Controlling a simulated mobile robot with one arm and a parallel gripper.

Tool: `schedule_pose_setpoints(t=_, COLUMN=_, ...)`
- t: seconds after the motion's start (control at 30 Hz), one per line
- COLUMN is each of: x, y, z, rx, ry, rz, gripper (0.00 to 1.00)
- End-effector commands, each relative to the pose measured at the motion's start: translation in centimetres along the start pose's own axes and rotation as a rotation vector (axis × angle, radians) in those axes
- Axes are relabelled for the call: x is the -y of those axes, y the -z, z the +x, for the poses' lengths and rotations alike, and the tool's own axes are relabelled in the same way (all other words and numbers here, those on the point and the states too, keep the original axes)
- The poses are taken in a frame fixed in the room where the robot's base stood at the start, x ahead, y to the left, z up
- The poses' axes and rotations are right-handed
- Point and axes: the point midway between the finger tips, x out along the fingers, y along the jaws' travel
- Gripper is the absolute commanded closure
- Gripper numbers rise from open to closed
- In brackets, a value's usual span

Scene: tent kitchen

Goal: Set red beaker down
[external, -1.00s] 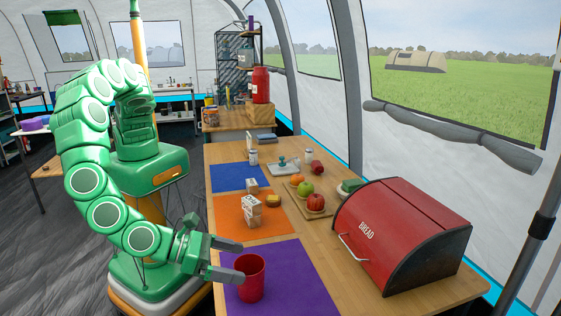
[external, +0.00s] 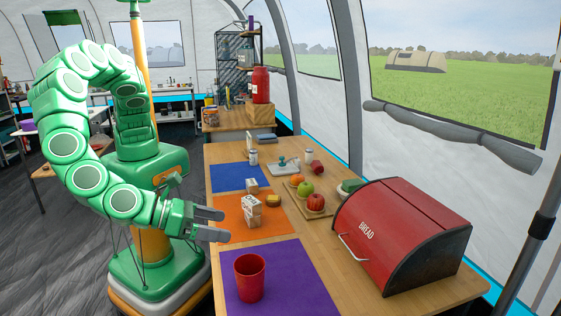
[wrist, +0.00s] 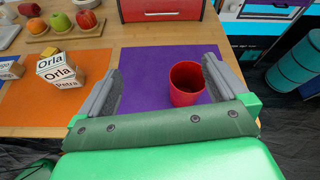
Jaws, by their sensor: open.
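The red beaker (external: 249,278) stands upright on the purple mat (external: 290,262) at the near end of the table. It also shows in the wrist view (wrist: 186,84), upright on the purple mat (wrist: 146,62), between the lines of my fingers and nearer the right one. My gripper (external: 221,224) is open and empty. In the external view it is apart from the beaker, behind and to the left of it, by the table's left edge.
A red bread box (external: 400,238) stands right of the purple mat. White labelled boxes (external: 252,212) are stacked on the orange mat (external: 232,219). A wooden board with fruit (external: 318,212) lies beyond. Most of the purple mat around the beaker is clear.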

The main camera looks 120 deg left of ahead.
Motion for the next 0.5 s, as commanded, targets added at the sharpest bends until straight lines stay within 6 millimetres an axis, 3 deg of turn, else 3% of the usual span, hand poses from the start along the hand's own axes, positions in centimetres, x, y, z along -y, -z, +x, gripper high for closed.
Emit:
schedule_pose_setpoints(t=0.03, x=-1.2, y=-2.2, z=0.8, rx=0.007, ry=-0.039, rz=-0.048, gripper=0.0)
schedule_pose_setpoints(t=0.2, x=-5.6, y=-8.3, z=2.5, rx=0.019, ry=-0.165, rz=-0.206, gripper=0.0)
schedule_pose_setpoints(t=0.5, x=-14.3, y=-16.6, z=3.7, rx=0.026, ry=-0.377, rz=-0.486, gripper=0.0)
